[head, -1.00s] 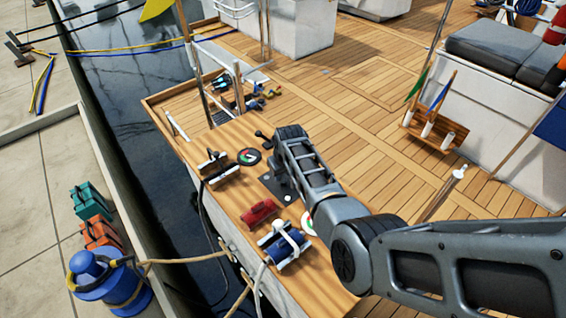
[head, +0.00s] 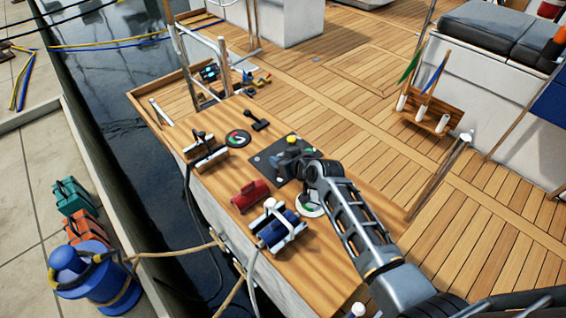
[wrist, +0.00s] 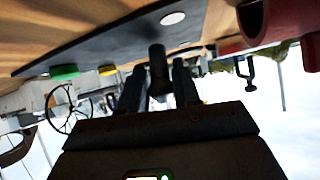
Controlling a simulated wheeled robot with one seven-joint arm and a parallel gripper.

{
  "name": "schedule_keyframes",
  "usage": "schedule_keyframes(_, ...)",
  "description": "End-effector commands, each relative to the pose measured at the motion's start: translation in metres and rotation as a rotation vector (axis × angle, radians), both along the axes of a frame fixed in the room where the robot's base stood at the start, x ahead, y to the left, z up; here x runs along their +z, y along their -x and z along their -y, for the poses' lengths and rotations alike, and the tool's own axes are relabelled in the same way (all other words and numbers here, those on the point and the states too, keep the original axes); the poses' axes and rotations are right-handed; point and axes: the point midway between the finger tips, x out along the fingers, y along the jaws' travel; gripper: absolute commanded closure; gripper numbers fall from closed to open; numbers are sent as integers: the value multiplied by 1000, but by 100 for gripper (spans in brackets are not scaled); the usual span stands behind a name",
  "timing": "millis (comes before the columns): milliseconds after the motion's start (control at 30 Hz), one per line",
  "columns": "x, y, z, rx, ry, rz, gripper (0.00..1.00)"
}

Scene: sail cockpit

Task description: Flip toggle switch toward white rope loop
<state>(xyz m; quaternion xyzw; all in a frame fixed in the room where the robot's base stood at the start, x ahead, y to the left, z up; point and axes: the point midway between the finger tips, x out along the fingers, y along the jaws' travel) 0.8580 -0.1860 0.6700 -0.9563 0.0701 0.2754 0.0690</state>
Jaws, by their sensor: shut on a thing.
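The toggle switch (wrist: 157,68) shows in the wrist view as a dark lever standing out from a black plate. My gripper (wrist: 158,92) has one finger on each side of the lever and is shut on it. In the head view my gripper (head: 302,168) is at the right part of the black plate (head: 264,160), and my arm hides the switch there. A white looped piece (head: 270,203), possibly the white rope loop, is at the blue cylinder (head: 277,232) nearer the camera; I cannot tell clearly.
A yellow knob (head: 292,140) stands on the plate's far side. A red cylinder (head: 250,194), a round gauge (head: 238,139) and a black lever (head: 257,121) share the wooden bench (head: 216,187). Water lies left of the bench; open deck (head: 370,130) lies right.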

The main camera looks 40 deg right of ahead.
Motion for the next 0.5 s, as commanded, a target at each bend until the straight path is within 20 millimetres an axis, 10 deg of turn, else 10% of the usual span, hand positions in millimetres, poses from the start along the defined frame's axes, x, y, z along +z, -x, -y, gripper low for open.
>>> schedule_keyframes(500,0,3,8,-15,4,51,99)
